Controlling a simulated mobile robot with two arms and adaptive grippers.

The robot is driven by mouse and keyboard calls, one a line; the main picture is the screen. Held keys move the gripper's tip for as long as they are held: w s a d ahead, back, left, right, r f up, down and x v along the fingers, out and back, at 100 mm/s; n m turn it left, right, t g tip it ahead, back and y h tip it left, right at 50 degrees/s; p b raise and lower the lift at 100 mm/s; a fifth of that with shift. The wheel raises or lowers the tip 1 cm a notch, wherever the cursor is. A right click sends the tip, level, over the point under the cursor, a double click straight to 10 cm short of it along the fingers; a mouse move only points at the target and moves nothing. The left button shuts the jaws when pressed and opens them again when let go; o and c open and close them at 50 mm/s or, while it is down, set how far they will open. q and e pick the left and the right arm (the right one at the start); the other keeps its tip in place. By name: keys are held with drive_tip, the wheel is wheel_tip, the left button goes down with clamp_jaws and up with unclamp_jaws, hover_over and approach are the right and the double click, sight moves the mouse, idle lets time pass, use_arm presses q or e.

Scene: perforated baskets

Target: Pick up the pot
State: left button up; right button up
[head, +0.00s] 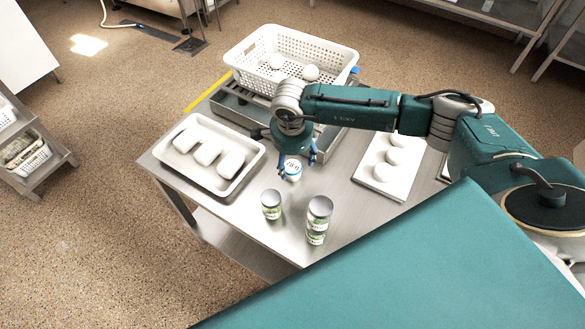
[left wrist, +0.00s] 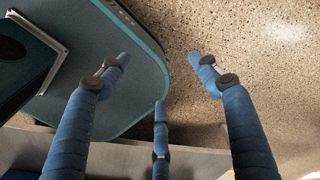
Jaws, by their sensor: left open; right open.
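The pot (head: 292,171), small and white with a blue-marked top, stands on the steel table (head: 345,205) in the head view. My right gripper (head: 297,161) reaches down over it from above, with blue fingers on the left and right of the pot. The fingers are open, and I cannot tell whether any touches it. The gripper's body hides the table behind the pot. My left gripper (left wrist: 160,85) shows in the left wrist view with its blue fingers spread and nothing between them.
Two green-labelled jars (head: 271,205) (head: 318,220) stand just in front of the pot. A white tray (head: 255,175) with white blocks lies left, a white board (head: 372,181) with round white pieces right. A perforated white basket (head: 244,48) stands behind.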

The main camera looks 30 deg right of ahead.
sight(293, 167)
drive_tip(key=shift+f, duration=0.2)
drive_tip(key=f+p, duration=0.1)
drive_tip(key=f, duration=0.1)
drive_tip(key=w+f+p, duration=0.1)
drive_tip(key=f, duration=0.1)
drive_tip(key=shift+d+f, duration=0.15)
drive_tip(key=shift+d, duration=0.05)
drive_tip(key=shift+f, duration=0.3)
use_arm(q)
drive_tip(key=shift+w+d+r, duration=0.1)
drive_tip(key=shift+w+r, duration=0.35)
drive_tip(key=shift+r, duration=0.2)
drive_tip(key=shift+w+r, duration=0.4)
drive_tip(key=shift+r, duration=0.2)
drive_tip(key=shift+s, duration=0.1)
use_arm(e)
drive_tip(key=shift+c, duration=0.5)
use_arm(q)
drive_tip(key=shift+s+d, duration=0.1)
drive_tip(key=shift+s, duration=0.05)
use_arm(e)
drive_tip(key=c, duration=1.1)
